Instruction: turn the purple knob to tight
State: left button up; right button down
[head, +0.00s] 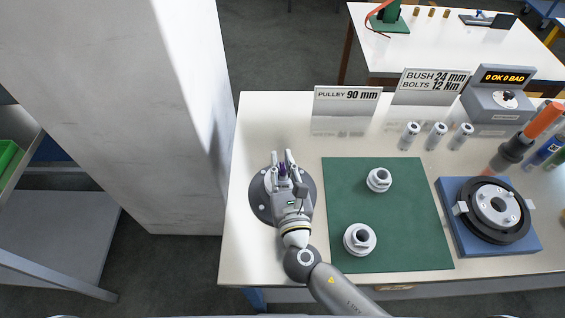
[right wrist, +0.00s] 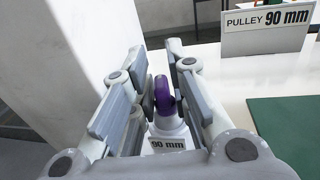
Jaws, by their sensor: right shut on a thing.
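The purple knob (right wrist: 163,92) stands upright on a pale post in the right wrist view, with a small "90 mm" label (right wrist: 167,144) below it. In the head view only a bit of the purple knob (head: 283,169) shows between the fingers, above a round dark base plate (head: 262,205) at the left of the table. My right gripper (head: 286,164) is around the knob, its two fingers shut on it from either side; the fingers also show in the right wrist view (right wrist: 161,88). My left gripper is out of view.
A green mat (head: 400,225) with two grey flanged parts (head: 379,180) lies to the right. A "PULLEY 90 mm" sign (head: 347,98) stands behind. A blue fixture (head: 447,215) is farther right. A white pillar (head: 150,100) rises close to the table's left edge.

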jog(key=shift+m+h, duration=0.9)
jog(key=shift+h, duration=0.9)
jog(key=c, duration=1.5)
grip_release()
jog(key=shift+s, duration=0.2)
jog(key=s, duration=1.1)
jog(key=shift+s+a, duration=0.1)
jog(key=shift+s, duration=0.2)
